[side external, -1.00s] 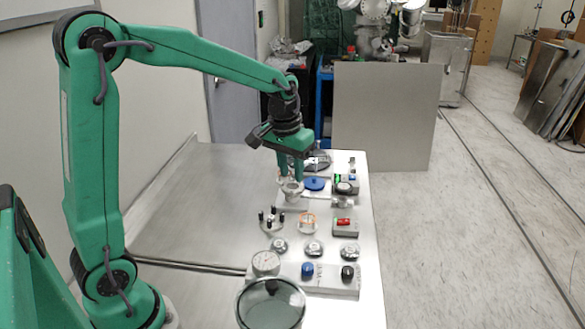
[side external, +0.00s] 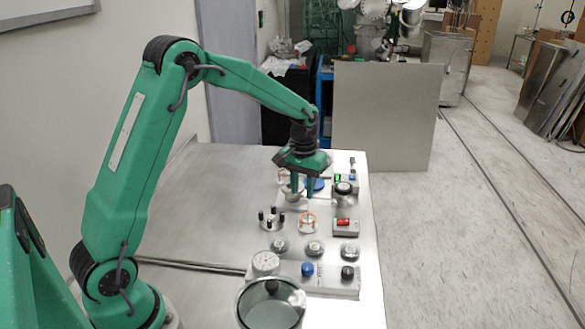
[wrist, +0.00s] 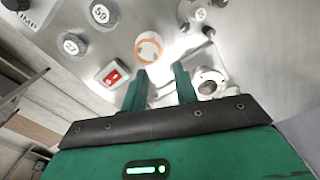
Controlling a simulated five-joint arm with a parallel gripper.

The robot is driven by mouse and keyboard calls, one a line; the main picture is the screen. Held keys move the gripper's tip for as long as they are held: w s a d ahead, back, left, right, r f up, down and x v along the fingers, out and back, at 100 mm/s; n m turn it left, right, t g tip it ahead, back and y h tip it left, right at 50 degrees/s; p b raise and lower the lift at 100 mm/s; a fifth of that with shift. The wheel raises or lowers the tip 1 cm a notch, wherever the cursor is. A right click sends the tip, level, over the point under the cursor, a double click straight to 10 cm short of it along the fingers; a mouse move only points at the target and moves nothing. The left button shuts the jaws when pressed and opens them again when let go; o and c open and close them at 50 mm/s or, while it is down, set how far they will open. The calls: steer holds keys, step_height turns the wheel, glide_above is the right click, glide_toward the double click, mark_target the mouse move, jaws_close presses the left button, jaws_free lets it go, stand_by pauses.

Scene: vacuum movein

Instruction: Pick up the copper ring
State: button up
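The copper ring (side external: 307,219) lies around a pale round holder on the metal table, between a dark-pegged stand and a box with a red switch. It also shows in the wrist view (wrist: 149,46), just beyond my fingertips. My gripper (side external: 302,194) points down above the table, behind and a little above the ring in the side view. In the wrist view the two green fingers (wrist: 160,78) are apart with nothing between them. The ring is not between the fingers.
The pegged stand (side external: 271,219) is left of the ring and the red-switch box (side external: 345,227) right of it. Several round knobs (side external: 314,249) lie in front. A blue disc (side external: 315,185) and a glass-lidded chamber (side external: 270,304) stand behind and in front. The table's left side is clear.

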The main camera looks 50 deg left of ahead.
steer(key=shift+f, duration=0.7)
steer(key=shift+f, duration=0.1)
steer(key=shift+s+f, duration=0.1)
steer(key=shift+f, duration=2.4)
steer(key=shift+f, duration=0.25)
steer(key=shift+c, duration=0.4)
jaws_close()
